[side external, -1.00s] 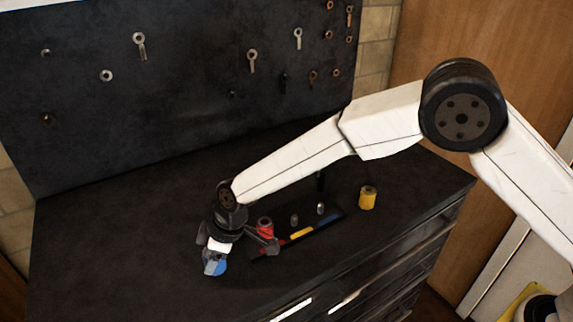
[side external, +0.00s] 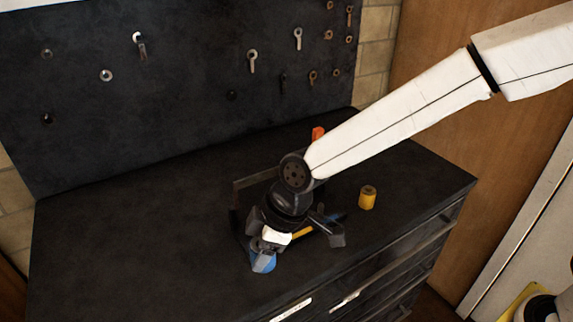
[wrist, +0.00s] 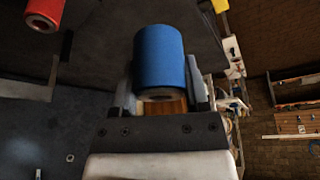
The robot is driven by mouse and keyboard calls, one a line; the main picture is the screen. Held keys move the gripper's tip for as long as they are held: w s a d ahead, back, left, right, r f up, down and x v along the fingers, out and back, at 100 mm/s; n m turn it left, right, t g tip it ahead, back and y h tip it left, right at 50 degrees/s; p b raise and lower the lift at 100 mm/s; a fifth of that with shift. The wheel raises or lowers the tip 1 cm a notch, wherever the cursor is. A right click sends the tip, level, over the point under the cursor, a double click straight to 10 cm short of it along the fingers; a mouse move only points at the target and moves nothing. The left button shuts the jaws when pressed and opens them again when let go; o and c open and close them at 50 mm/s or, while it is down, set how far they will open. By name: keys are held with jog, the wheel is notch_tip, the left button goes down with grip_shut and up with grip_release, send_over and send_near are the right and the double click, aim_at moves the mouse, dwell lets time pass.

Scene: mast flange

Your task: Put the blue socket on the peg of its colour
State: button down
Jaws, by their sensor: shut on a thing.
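My gripper (side external: 264,252) is shut on the blue socket (side external: 263,264) and holds it in front of the dark peg base, low over the bench. In the wrist view the blue socket (wrist: 160,58) sits between the two fingers, its open end showing. The pegs are hidden behind my wrist in the side view.
A yellow socket (side external: 367,198) stands on the bench to the right of the base. An orange-red object (side external: 318,134) is at the back by my forearm. A dark bar (side external: 237,186) stands behind my wrist. The bench top (side external: 120,240) is clear at left.

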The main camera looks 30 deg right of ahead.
jog(key=shift+s+d+r, duration=0.3)
jog(key=shift+s, duration=0.2)
jog(key=shift+s+d+r, duration=0.25)
jog(key=shift+s+d, duration=0.05)
jog(key=shift+s, duration=0.2)
jog(key=shift+w, duration=0.1)
jog(key=m+t+h, duration=0.2)
jog(key=m, duration=0.4)
send_over(320, 204)
jog(key=f, duration=0.1)
jog(key=shift+d+f, duration=0.1)
jog(key=shift+f, duration=0.25)
jog(key=shift+f, duration=2.65)
jog(key=shift+f, duration=2.15)
